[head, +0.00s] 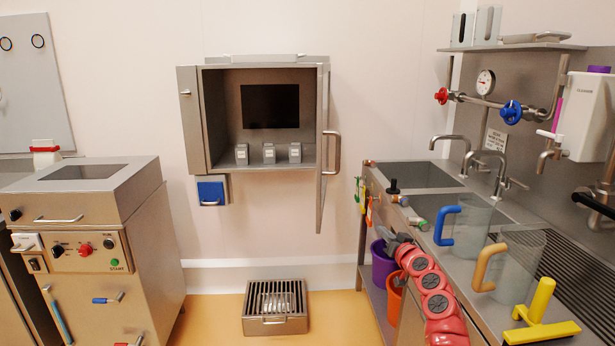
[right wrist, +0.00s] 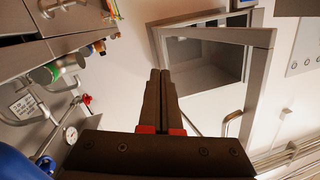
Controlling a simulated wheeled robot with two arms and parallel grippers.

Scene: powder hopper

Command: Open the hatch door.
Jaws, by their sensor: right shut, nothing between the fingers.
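The wall cabinet (head: 190,110) hangs at the upper middle of the head view with its front open. Its hatch door (head: 321,190) stands swung out at the right side, seen nearly edge-on, with a bar handle (head: 331,152) on its right face. In the right wrist view the door's grey frame (right wrist: 215,36) shows beyond the fingers, with a curved handle (right wrist: 231,120) at right. My right gripper (head: 384,233) is below and right of the door, apart from the handle. Its fingers (right wrist: 160,73) are together and empty. My left gripper is not in view.
Three small grey boxes (head: 268,153) stand inside the cabinet. A floor grate (head: 275,305) lies below. A machine (head: 90,225) stands at left. The floor between is mostly clear.

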